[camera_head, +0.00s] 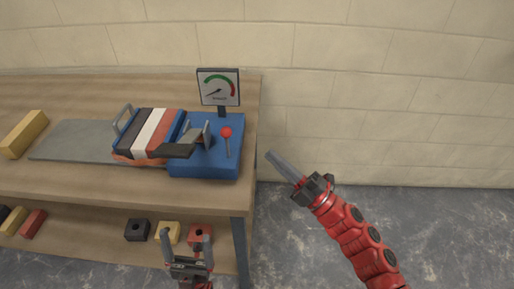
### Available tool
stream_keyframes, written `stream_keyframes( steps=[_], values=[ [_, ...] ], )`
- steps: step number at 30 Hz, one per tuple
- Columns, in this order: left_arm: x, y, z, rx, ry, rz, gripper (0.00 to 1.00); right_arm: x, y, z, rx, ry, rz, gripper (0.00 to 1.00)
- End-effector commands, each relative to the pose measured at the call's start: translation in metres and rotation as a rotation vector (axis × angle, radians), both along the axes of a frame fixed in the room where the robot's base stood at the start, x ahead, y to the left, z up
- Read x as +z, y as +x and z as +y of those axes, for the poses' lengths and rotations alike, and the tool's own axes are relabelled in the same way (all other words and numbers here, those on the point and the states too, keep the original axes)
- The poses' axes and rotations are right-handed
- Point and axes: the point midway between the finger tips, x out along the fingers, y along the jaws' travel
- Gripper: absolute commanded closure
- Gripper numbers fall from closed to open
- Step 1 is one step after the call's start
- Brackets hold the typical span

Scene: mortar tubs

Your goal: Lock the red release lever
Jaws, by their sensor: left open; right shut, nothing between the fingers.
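The red release lever (226,135) has a round red knob on a thin grey rod. It stands nearly upright on the right part of a blue base (205,165) on the wooden bench. I cannot tell from this view whether it is locked. My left gripper (187,245) is open and empty, low in front of the bench, below and in front of the lever. My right gripper (271,155) is shut and empty, to the right of the bench edge and apart from the lever.
A gauge (219,87) stands behind the base. A striped block (150,132) with a handle lies on a grey plate (75,142). A yellow block (23,134) is at the left. The lower shelf (100,250) holds several small blocks. Floor right of the bench (185,190) is clear.

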Motion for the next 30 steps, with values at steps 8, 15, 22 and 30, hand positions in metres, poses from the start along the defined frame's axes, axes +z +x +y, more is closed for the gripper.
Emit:
stream_keyframes(
  steps=[8, 15, 22, 30],
  values=[
    [0.001, 0.0, 0.0, 0.0, 0.0, 0.0, 0.1, -0.006, -0.016, -0.034, -0.002, 0.001, 0.001, 1.0],
    [0.001, 0.0, 0.0, 0.0, 0.0, 0.0, 0.1, -0.007, -0.018, -0.038, -0.002, 0.001, 0.001, 1.0],
    [0.001, 0.0, 0.0, 0.0, 0.0, 0.0, 0.1, -0.007, -0.018, -0.037, -0.002, 0.0, 0.001, 1.0],
    [0.017, 0.0, 0.0, 0.0, 0.0, 0.0, 0.1, 0.006, -0.031, -0.044, 0.034, 0.086, 0.008, 1.0]
  ],
)
